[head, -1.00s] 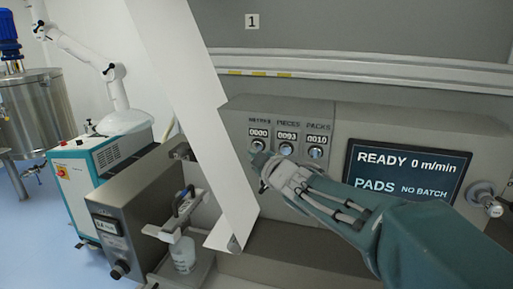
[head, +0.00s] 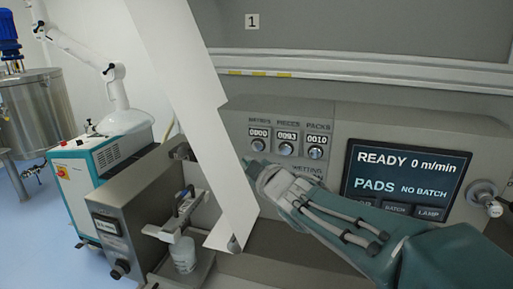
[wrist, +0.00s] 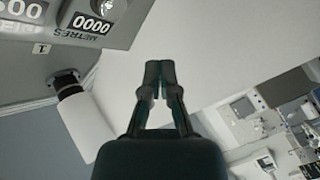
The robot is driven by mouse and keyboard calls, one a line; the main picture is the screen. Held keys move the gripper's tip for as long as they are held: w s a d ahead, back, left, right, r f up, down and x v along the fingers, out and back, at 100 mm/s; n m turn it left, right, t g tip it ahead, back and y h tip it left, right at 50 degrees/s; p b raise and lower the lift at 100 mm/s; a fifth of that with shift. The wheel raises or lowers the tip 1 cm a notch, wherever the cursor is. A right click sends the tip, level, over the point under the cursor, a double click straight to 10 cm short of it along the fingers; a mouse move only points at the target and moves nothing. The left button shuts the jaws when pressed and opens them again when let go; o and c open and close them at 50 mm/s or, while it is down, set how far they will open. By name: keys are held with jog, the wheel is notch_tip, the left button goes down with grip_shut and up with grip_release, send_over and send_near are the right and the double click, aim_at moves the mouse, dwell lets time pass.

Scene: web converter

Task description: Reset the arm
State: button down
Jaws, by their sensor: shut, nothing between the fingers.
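My gripper (head: 250,163) is in front of the grey counter panel (head: 237,117) in the head view, just below the METRES counter (head: 258,139). Its fingers are together and empty in the wrist view (wrist: 159,70). The arm comes in from the lower right. The PIECES counter (head: 287,142) reads 0093 and the PACKS counter (head: 317,146) reads 0010. The METRES counter reads 0000 and also shows in the wrist view (wrist: 90,24). A WETTING label on the panel is partly hidden by my wrist.
A white web (head: 185,75) hangs slanting down close to the left of my gripper. The display (head: 408,182) reads READY 0 m/min, PADS, NO BATCH. A knob (head: 486,198) is at the right. A clear cup (head: 183,254) stands lower left. Blue floor is free at far left.

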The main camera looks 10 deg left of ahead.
jog(key=shift+d, duration=0.1)
jog(key=s+d+f+m+h, duration=0.1)
jog(key=s+d+m+h, duration=0.15)
jog(key=d, duration=0.35)
jog(key=s+d+f+m+g+h, duration=0.1)
jog(key=s+d+f+m+h, duration=0.1)
jog(key=d+m+h, duration=0.3)
jog(key=s+d+f+m+h, duration=0.1)
jog(key=s+d+m, duration=0.15)
jog(key=d, duration=0.45)
jog(key=s+d+f+m+g, duration=0.2)
jog(key=s+f, duration=0.1)
jog(key=s, duration=0.3)
jog(key=s+d+f+m+g+h, duration=0.1)
jog(key=s+d+f+m+g, duration=0.1)
jog(key=s, duration=0.5)
jog(key=s+d+f+m+g+h, duration=0.1)
jog(key=s+d+f+m+g, duration=0.2)
jog(key=s+f, duration=0.2)
jog(key=shift+s+d+f, duration=0.15)
jog(key=shift+s+d, duration=0.15)
jog(key=shift+s, duration=0.65)
